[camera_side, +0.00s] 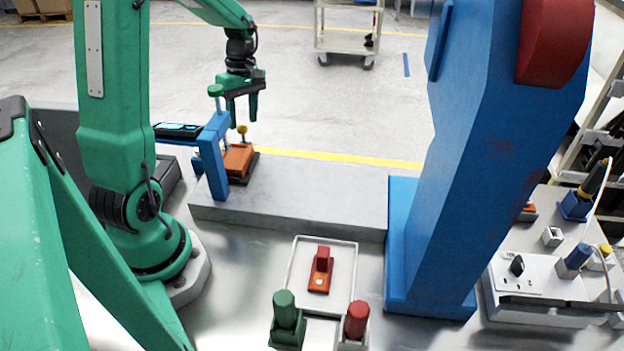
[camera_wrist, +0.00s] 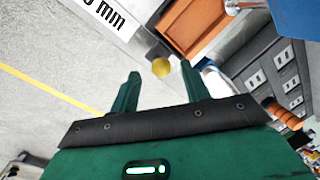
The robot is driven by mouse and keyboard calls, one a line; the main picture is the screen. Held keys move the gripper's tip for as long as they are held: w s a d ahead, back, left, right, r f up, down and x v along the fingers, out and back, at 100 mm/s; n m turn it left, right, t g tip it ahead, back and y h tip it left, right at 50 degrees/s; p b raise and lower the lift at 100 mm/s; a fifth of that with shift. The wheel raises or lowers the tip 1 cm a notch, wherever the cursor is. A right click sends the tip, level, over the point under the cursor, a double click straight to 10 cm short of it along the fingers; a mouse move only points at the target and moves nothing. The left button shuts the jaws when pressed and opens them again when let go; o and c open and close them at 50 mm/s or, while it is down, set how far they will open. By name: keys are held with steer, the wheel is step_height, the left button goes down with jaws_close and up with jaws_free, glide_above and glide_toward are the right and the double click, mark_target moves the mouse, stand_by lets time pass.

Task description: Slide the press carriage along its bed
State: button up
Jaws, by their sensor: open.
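The press carriage (camera_side: 238,160) is an orange block on a dark base with a yellow knob (camera_side: 242,129) on top. It sits at the left end of the grey bed (camera_side: 310,189), beside a blue bracket. In the wrist view the orange carriage (camera_wrist: 195,25) is at the top, with the yellow knob (camera_wrist: 161,68) in line with the gap between my fingers. My gripper (camera_side: 243,121) is open, pointing down with its fingertips close to the knob. It also shows in the wrist view (camera_wrist: 160,72). I cannot tell whether a finger touches the knob.
The blue bracket (camera_side: 212,165) with a green knob (camera_side: 215,90) stands left of the carriage. The bed is clear to the blue press frame (camera_side: 455,190).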

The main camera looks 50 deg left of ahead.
steer(key=shift+s+f, duration=0.2)
steer(key=shift+f, duration=0.9)
steer(key=shift+c, duration=0.5)
jaws_close()
steer(key=shift+w+d, duration=0.1)
steer(key=shift+w, duration=0.05)
steer(key=w+d+y, duration=0.1)
steer(key=w+d, duration=1.4)
steer(key=shift+w+d+r+g, duration=0.15)
steer(key=shift+w+d+g, duration=0.05)
steer(key=shift+w+g, duration=0.1)
steer(key=shift+o, duration=0.5)
jaws_free()
steer(key=shift+s, duration=0.1)
